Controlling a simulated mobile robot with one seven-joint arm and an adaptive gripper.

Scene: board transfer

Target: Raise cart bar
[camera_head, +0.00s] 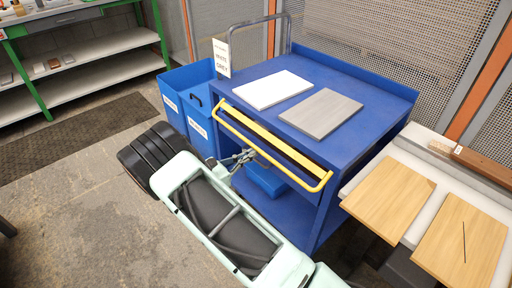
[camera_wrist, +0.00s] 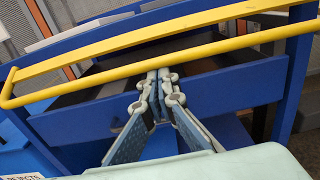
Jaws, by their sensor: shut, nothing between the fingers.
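The yellow cart bar (camera_head: 275,157) runs along the front of the blue cart (camera_head: 318,207), just below its top edge. In the wrist view the bar (camera_wrist: 90,77) crosses the whole picture, with a flat yellow strip behind it. My gripper (camera_head: 248,153) is at the cart's front, under the left half of the bar. In the wrist view its fingertips (camera_wrist: 164,73) are together and empty, close to the bar's lower edge. I cannot tell whether they touch it.
A white board (camera_head: 272,90) and a grey board (camera_head: 321,113) lie on the cart top. Blue bins (camera_head: 190,85) stand left of the cart. Wooden boards (camera_head: 388,198) lie on a pale table at right. A green-framed shelf (camera_head: 90,77) is at back left.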

